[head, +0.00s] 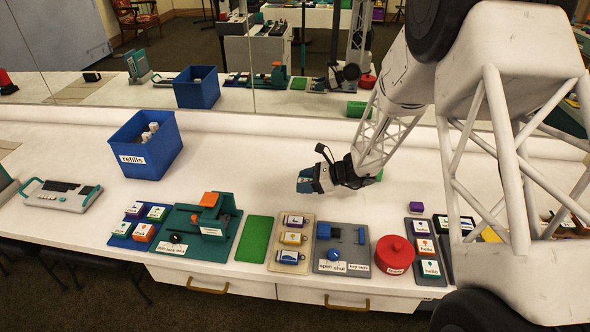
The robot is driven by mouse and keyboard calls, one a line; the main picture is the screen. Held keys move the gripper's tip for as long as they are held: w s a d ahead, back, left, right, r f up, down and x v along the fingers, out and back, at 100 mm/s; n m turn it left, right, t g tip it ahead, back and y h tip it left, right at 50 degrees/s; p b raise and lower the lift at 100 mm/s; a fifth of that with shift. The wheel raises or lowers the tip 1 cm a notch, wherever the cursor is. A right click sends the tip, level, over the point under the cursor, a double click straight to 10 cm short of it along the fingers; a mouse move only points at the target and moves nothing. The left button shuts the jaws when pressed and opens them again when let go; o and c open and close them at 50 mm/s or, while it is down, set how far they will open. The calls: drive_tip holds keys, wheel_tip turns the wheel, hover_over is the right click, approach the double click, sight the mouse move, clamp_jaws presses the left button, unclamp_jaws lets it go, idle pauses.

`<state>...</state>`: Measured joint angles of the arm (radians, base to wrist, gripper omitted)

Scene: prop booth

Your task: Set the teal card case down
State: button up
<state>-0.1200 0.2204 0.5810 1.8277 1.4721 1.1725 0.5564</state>
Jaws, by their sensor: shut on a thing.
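My gripper (312,179) is over the middle of the white counter, its jaws toward the left. It is shut on a small blue-teal thing, which I take to be the teal card case (303,184). Only a small part of the case shows at the jaw tips; the rest is hidden by the gripper. I cannot tell whether the case touches the counter (240,193) or hangs just above it.
A blue refills bin (155,162) stands back left. A teal device (208,226), a green mat (254,238), a beige tray (291,222), a grey switch board (343,268) and a red round tin (394,254) line the front. A mirror runs behind. Clear counter surrounds my gripper.

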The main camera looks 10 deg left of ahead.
hover_over(296, 170)
drive_tip(key=shift+w+a+f, duration=0.1)
drive_tip(key=shift+a+f, duration=0.1)
drive_tip(key=shift+f, duration=0.55)
drive_tip(key=shift+f, duration=0.1)
drive_tip(key=shift+f, duration=1.65)
drive_tip(key=shift+f, duration=0.15)
drive_tip(key=o, duration=0.9)
drive_tip(key=shift+d+r, duration=0.15)
drive_tip(key=shift+r, duration=0.05)
drive_tip(key=v, duration=1.1)
drive_tip(key=shift+d+r, duration=0.1)
drive_tip(key=shift+d, duration=0.3)
